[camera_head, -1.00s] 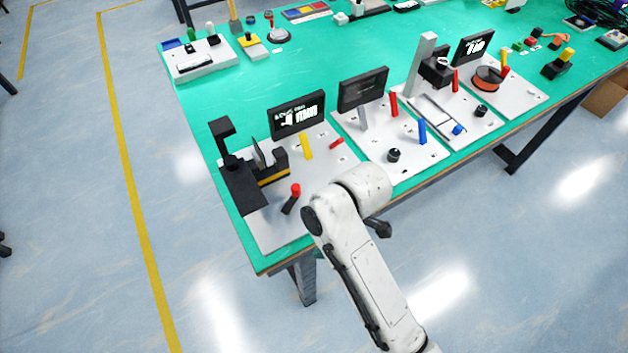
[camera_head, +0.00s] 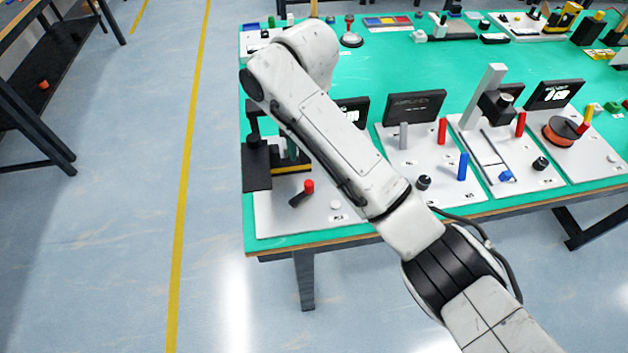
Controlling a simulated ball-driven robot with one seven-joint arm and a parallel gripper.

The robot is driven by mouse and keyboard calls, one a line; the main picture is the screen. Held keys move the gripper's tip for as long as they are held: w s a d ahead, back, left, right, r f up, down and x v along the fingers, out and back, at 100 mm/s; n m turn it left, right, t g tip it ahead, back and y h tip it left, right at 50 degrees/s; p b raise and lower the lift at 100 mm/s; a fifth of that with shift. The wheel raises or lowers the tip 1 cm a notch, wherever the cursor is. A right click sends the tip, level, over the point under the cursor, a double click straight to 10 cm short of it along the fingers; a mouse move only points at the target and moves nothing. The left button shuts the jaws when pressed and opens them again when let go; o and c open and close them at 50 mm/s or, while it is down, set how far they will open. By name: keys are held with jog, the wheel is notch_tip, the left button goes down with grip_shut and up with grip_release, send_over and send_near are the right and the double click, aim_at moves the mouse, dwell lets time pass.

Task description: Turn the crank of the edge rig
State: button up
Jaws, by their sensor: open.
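The leftmost rig is a white plate (camera_head: 275,218) at the left corner of the green table, and I take it for the edge rig. A short black crank arm (camera_head: 298,200) with a red knob (camera_head: 308,186) stands near its front. Behind the crank is a black fixture (camera_head: 257,165) with a yellow strip (camera_head: 292,169). My arm crosses over this plate and hides much of its middle and part of its screen (camera_head: 354,111). My gripper is not visible; the arm's far end is over the table behind the fixture.
A second rig plate (camera_head: 405,165) with a black knob (camera_head: 424,182) and a blue peg (camera_head: 462,166) is to the right. More rigs stand further right. A silver bell-like item (camera_head: 351,39) sits at the back. Floor left of the table (camera_head: 130,240) is clear.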

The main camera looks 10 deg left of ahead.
aim_at(309, 182)
notch_tip(309, 182, down, 10)
jog(key=shift+f+b, duration=0.1)
jog(key=shift+b, duration=0.35)
grip_shut()
dwell(0.4)
